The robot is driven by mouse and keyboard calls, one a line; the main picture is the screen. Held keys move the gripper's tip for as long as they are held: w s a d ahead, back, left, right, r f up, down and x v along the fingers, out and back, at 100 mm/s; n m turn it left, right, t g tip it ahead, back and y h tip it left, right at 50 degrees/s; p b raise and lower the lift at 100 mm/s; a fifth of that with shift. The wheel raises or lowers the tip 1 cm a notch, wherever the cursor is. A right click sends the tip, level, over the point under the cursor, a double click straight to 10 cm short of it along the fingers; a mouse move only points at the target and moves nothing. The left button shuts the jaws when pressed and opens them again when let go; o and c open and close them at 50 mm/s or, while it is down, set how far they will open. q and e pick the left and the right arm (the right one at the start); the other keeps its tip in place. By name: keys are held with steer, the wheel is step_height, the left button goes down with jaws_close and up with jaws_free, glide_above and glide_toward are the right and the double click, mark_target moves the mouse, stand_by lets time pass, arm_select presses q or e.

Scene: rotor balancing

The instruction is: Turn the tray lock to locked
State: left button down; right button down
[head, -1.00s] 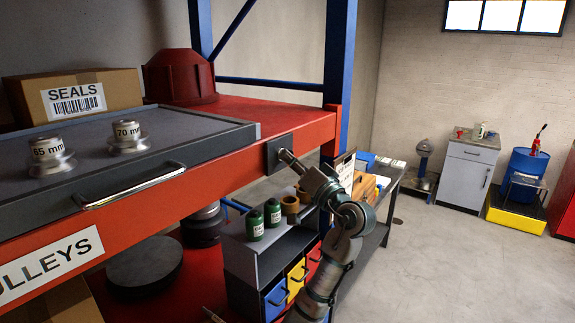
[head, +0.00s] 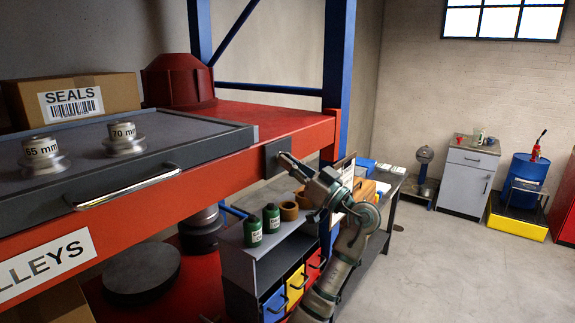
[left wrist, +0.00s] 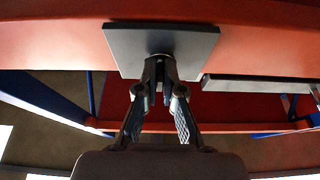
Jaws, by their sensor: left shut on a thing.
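The tray lock is a dark square plate (head: 271,158) on the front of the red shelf beam, right of the tray; it also shows in the left wrist view (left wrist: 125,42). My left gripper (head: 287,160) is at the plate, shut on the lock's knob. In the left wrist view its fingers (left wrist: 160,78) close around the knob below the plate's middle, and they hide most of it. The knob's angle cannot be told. The dark grey tray (head: 205,143) with a bright handle (head: 130,188) sits on the shelf. My right gripper is not in view.
Two pulleys marked 65 mm (head: 42,158) and 70 mm (head: 124,138) stand on the tray. A SEALS box (head: 75,100) and a red housing (head: 178,80) are behind. Below are green bottles (head: 253,232) and coloured bins (head: 295,285).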

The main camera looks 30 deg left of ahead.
arm_select(q)
steer(key=shift+w+d, duration=0.1)
stand_by(0.4)
steer(key=c, duration=1.3)
jaws_free()
steer(key=shift+d, duration=0.15)
steer(key=shift+w+d, duration=0.1)
steer(key=shift+d, duration=0.05)
steer(key=shift+d, duration=0.1)
steer(key=v, duration=1.2)
steer(key=shift+w+d, duration=0.15)
steer(key=shift+a+f, duration=0.1)
steer(key=shift+a, duration=0.2)
